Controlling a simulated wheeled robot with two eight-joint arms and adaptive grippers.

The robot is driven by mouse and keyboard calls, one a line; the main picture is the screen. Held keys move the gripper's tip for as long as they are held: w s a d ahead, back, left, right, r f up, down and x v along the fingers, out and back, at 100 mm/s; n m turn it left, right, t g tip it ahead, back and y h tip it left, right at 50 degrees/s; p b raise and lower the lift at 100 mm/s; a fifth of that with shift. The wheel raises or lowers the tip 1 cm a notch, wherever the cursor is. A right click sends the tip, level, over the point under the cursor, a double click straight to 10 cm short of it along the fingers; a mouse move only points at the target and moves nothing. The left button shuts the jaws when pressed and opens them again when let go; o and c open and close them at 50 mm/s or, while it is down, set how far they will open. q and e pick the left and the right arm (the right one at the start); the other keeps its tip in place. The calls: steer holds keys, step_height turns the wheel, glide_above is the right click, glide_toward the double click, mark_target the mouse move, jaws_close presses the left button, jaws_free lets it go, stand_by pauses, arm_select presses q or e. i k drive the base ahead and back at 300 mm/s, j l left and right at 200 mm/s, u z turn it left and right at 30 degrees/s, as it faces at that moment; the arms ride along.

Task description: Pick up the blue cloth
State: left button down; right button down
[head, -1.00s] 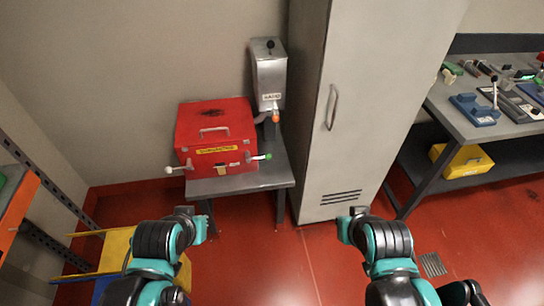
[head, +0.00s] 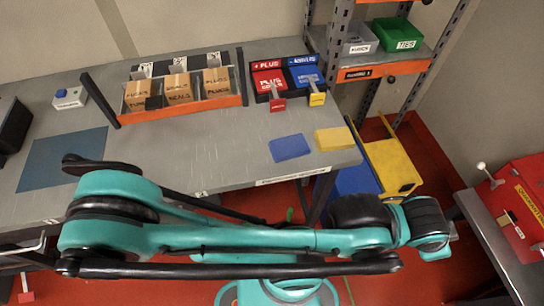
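A small flat blue cloth (head: 290,148) lies on the grey workbench (head: 215,150), near its front edge at the right end. A yellow cloth (head: 335,139) lies just right of it, close beside it. My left arm crosses the lower part of the head view, in front of the bench. Its gripper end (head: 450,233) is at the right, past the bench end, well away from the blue cloth. The fingers are too small and hidden to tell whether they are open. My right gripper is out of view.
An orange-edged bin rack (head: 180,104) stands behind the cloths, with red and blue holders (head: 268,82) at its right. A dark blue mat (head: 62,160) lies at the left. A shelf with a green bin (head: 397,34) and a red case (head: 515,210) are right. Bench surface left of the cloth is clear.

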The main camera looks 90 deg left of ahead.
mark_target(288, 147)
steer(key=u, duration=2.8)
